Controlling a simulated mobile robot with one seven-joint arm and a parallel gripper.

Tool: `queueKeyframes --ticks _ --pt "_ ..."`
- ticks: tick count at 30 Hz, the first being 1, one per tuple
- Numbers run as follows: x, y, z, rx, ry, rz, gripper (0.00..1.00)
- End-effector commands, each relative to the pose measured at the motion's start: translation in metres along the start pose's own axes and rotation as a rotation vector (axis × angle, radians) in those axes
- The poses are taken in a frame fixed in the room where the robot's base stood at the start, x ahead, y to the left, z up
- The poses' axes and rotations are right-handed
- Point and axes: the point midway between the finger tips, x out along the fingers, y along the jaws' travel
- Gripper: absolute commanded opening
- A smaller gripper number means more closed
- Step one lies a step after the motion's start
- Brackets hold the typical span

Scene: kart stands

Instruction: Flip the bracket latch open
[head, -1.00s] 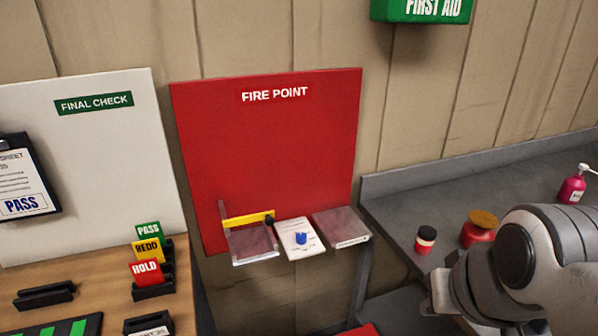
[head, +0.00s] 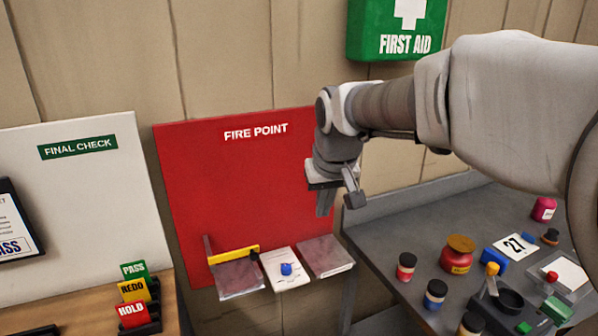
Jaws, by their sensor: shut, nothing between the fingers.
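A white card with a blue item (head: 286,269) and a grey shelf (head: 325,256) sit right of the latch. A grey bench (head: 385,245) with several jars stands at right. The FINAL CHECK board (head: 75,200) and red, yellow and green tags (head: 133,314) are at left.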

Motion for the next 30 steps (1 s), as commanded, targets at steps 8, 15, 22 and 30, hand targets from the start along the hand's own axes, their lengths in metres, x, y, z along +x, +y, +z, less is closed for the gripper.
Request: queueKeyframes --ticks 8,15,22,30 --pt "0.066 -0.061 -0.077 -0.094 -0.037 -0.047 0.00" --pt "0.128 -0.114 -0.111 -0.152 -0.059 -0.081 0.00" --pt "0.159 -0.139 -0.119 -0.176 -0.069 -0.097 0.00" --pt "0.163 -0.142 -0.120 -0.178 -0.068 -0.098 0.00"
